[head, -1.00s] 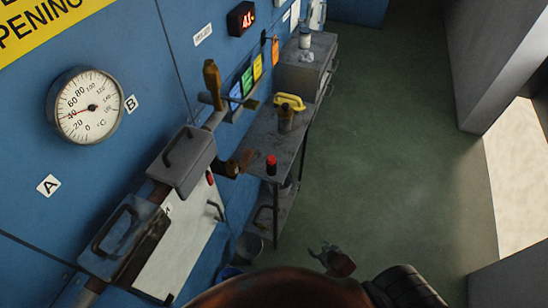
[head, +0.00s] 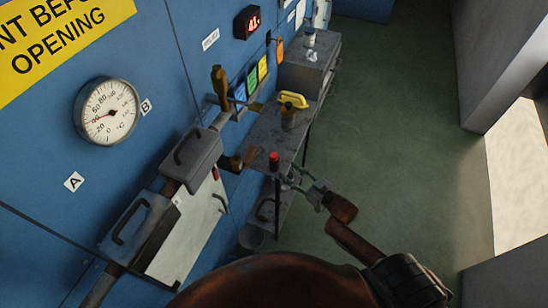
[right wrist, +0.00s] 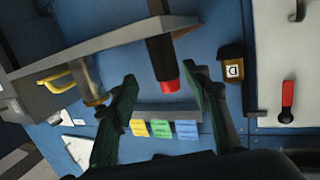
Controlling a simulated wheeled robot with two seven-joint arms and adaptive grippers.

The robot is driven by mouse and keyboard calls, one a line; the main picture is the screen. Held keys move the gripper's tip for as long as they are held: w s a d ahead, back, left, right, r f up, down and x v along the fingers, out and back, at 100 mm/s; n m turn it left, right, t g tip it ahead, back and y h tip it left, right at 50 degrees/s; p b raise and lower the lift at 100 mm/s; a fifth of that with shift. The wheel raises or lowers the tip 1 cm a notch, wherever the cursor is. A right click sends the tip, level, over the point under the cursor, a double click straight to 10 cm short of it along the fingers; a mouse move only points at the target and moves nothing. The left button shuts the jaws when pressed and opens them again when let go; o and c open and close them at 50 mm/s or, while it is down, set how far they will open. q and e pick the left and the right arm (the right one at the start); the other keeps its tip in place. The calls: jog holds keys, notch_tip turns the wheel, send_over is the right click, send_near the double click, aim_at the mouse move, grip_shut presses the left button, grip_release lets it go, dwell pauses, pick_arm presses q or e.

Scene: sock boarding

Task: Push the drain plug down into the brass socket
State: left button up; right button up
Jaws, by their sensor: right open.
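A black cylinder with a red top, which looks like the drain plug (head: 274,160), stands upright at the near end of the grey bench. In the right wrist view its red end (right wrist: 168,87) shows between and beyond my fingers. A brass fitting, perhaps the brass socket (head: 234,162), sits left of it by the blue wall; I cannot tell whether it has an opening. My right gripper (head: 294,179) is open and empty, just right of and nearer than the black cylinder. Its two dark fingers (right wrist: 163,78) are spread apart in the right wrist view. My left gripper is not in view.
The grey bench (head: 262,138) holds a yellow-handled item (head: 292,100). Grey handled boxes (head: 190,160) and a gauge (head: 107,111) are on the blue wall at left. The green floor at right is clear.

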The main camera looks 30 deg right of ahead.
aim_at(277, 158)
jog(key=w+a+r+y, duration=0.1)
jog(key=w, duration=0.1)
jog(key=w+a+r, duration=0.1)
jog(key=w, duration=0.2)
jog(key=w+a+r+n+y, duration=0.1)
jog(key=w, duration=0.1)
jog(key=shift+w+a+r+y+p, duration=0.2)
jog(key=shift+w+a+y+p, duration=0.1)
jog(key=shift+w, duration=0.1)
grip_shut()
dwell(0.4)
